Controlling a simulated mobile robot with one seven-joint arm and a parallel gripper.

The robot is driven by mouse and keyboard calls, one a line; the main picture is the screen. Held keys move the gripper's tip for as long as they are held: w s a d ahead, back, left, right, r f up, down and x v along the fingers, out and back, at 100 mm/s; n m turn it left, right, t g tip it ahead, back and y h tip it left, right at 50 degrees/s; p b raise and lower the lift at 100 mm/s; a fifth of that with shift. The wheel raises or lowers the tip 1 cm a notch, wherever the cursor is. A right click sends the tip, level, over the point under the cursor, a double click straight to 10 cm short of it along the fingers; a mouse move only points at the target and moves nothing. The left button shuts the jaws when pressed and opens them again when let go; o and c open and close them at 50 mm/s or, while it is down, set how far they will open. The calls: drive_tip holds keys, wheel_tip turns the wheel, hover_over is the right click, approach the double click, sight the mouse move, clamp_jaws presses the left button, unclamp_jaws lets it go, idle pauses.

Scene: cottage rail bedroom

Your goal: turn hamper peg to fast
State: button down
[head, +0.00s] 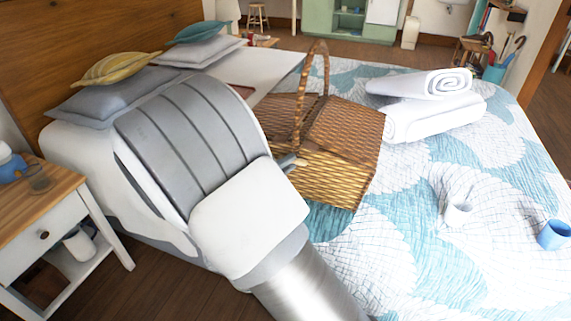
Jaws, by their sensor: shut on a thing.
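A wicker hamper (345,165) with a tall arched handle stands on the bed, its two lid flaps lying down. My arm reaches across from the lower middle and covers the hamper's left side. Only a small grey part of my gripper (291,162) shows past the arm, at the hamper's near left upper edge. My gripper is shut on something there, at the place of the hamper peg. The peg itself is hidden behind my arm and gripper, so its turn position cannot be seen.
Rolled and folded white towels (430,105) lie right of the hamper. Pillows (115,90) lie at the headboard. A nightstand (45,215) stands at left. The quilt's front middle is clear.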

drive_tip(key=shift+s+d+f+n+t+y+p, duration=0.15)
drive_tip(key=shift+n+t+y+p, duration=1.05)
drive_tip(key=shift+n, duration=2.45)
drive_tip(key=shift+d+f+n+t+y+p, duration=0.1)
drive_tip(key=shift+n+t+y+p, duration=0.25)
drive_tip(key=shift+n+t+p, duration=1.9)
drive_tip(key=shift+s+d+f+n+t+y+p, duration=0.2)
drive_tip(key=shift+n+y+p, duration=0.55)
drive_tip(key=shift+n+p, duration=3.1)
drive_tip(key=n+b, duration=0.2)
drive_tip(key=shift+w+n, duration=0.15)
drive_tip(key=shift+n, duration=0.2)
drive_tip(key=c, duration=0.9)
unclamp_jaws()
drive_tip(key=v, duration=1.7)
drive_tip(key=shift+f, duration=0.25)
